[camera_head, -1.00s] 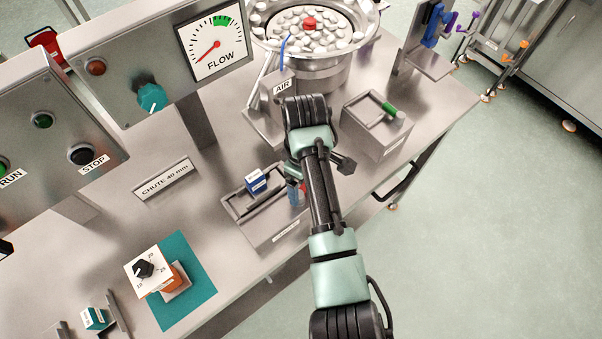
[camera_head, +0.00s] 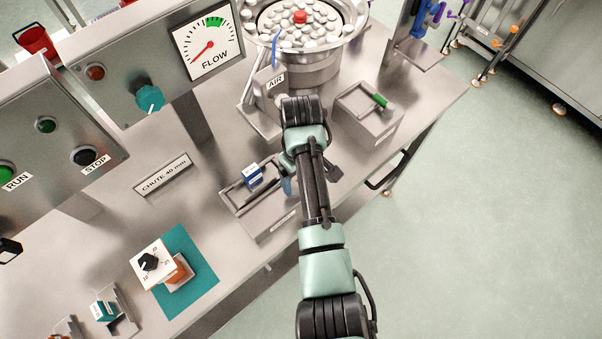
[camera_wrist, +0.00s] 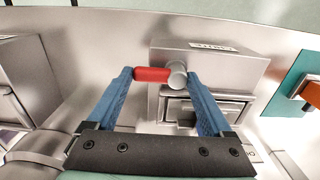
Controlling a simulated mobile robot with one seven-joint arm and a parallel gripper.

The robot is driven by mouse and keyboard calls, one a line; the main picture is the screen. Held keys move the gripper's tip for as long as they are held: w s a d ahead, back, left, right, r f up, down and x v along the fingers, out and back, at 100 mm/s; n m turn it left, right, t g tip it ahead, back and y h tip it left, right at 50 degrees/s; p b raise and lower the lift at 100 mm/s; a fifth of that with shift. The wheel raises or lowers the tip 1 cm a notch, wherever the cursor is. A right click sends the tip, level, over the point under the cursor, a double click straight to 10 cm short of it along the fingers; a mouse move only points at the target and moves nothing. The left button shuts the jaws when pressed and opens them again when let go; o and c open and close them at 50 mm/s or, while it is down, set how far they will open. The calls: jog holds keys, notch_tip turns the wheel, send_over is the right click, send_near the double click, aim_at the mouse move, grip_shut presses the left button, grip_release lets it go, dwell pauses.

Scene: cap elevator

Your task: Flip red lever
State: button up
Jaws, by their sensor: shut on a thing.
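The red lever (camera_wrist: 152,74) shows in the wrist view as a short red handle on a round silver hub (camera_wrist: 177,75). The hub is on the side of a grey metal box (camera_wrist: 215,65) with a small label. My gripper (camera_wrist: 158,75) has its blue fingers on either side of the handle and hub, shut on the lever. The handle points left in the wrist view. In the head view my gripper (camera_head: 288,184) is low beside the metal box (camera_head: 270,222), and my arm hides the lever there.
A blue-and-white block (camera_head: 252,176) sits on the same box. A box with a green lever (camera_head: 380,101) stands behind right. A bowl of caps (camera_head: 300,45) is at the back. A dial on a teal mat (camera_head: 205,288) is front left. The table edge is close.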

jog(key=o, duration=1.1)
jog(key=shift+o, duration=0.2)
notch_tip(320, 180, up, 13)
jog(key=p, duration=0.2)
jog(key=shift+p, duration=0.3)
